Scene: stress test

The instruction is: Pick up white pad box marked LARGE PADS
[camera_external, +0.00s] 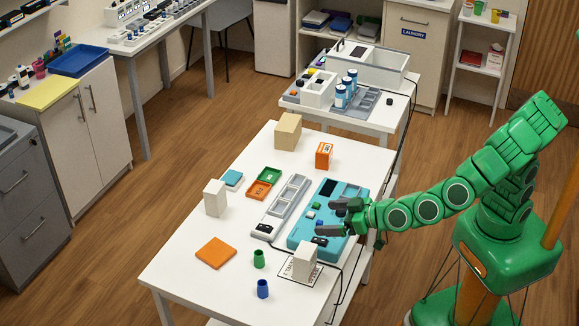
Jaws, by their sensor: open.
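Two white upright boxes stand on the white table, and I cannot read a LARGE PADS mark on either. One white box (215,198) is at the table's left edge. The other white box (304,263) is near the front right, on or beside a printed sheet (290,277). My green arm reaches in from the right. My gripper (335,216) is open and appears empty, over the teal panel (305,232). The front-right white box is just below it in the picture, apart from its fingers.
A tan box (288,131) and an orange box (324,155) stand at the back. Small trays (259,190), a grey tray (283,208), an orange pad (216,253), a green cup (259,259) and a blue cup (263,289) lie around. A dark cable runs along the right edge.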

